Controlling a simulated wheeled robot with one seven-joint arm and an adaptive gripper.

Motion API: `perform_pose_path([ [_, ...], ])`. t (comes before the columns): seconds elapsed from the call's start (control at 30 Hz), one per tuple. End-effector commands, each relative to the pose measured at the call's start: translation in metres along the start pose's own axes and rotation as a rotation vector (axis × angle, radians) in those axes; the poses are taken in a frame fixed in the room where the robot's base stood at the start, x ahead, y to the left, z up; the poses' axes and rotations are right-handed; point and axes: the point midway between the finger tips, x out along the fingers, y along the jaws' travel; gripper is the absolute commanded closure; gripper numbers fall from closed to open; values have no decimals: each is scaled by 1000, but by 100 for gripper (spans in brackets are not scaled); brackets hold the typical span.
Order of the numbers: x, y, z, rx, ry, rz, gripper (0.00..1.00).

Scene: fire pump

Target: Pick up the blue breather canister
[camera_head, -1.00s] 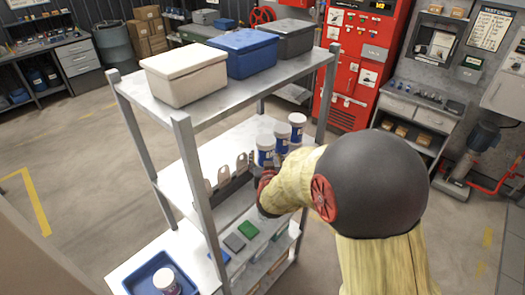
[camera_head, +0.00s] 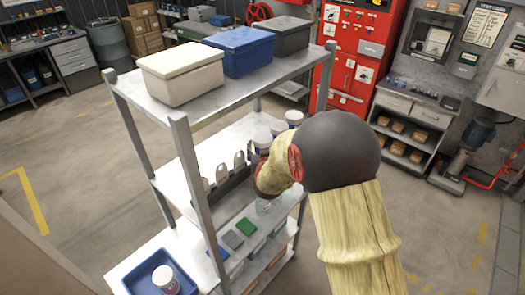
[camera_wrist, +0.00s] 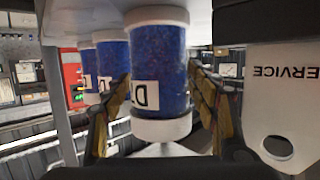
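A row of white-capped canisters stands on the shelf's middle level. The nearest blue canister (camera_wrist: 158,65) fills the middle of the wrist view, with white ends and a white label with dark lettering. Two more blue canisters (camera_wrist: 112,62) stand to its left, partly covered. In the head view my arm hides most of the row; a white cap (camera_head: 262,140) shows beside my wrist. My gripper (camera_wrist: 160,85) has one finger on each side of the nearest canister. The fingers look open around it; contact is not clear.
The metal shelf unit (camera_head: 180,150) has upright posts close to my arm. Grey plates (camera_head: 222,172) stand beside the canisters, one marked SERVICE (camera_wrist: 280,100). A blue tray (camera_head: 143,275) holds another white-capped canister (camera_head: 165,279). Bins stand on top.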

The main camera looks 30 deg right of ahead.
Motion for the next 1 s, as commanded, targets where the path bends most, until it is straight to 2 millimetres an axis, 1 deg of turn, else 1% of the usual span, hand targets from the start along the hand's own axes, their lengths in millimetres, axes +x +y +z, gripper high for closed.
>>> perform_pose_path([
  [0.07,0,0,0,0,0,0,48],
  [0.67,0,0,0,0,0,0,82],
  [1.0,-1,0,-4,1,3,0,83],
])
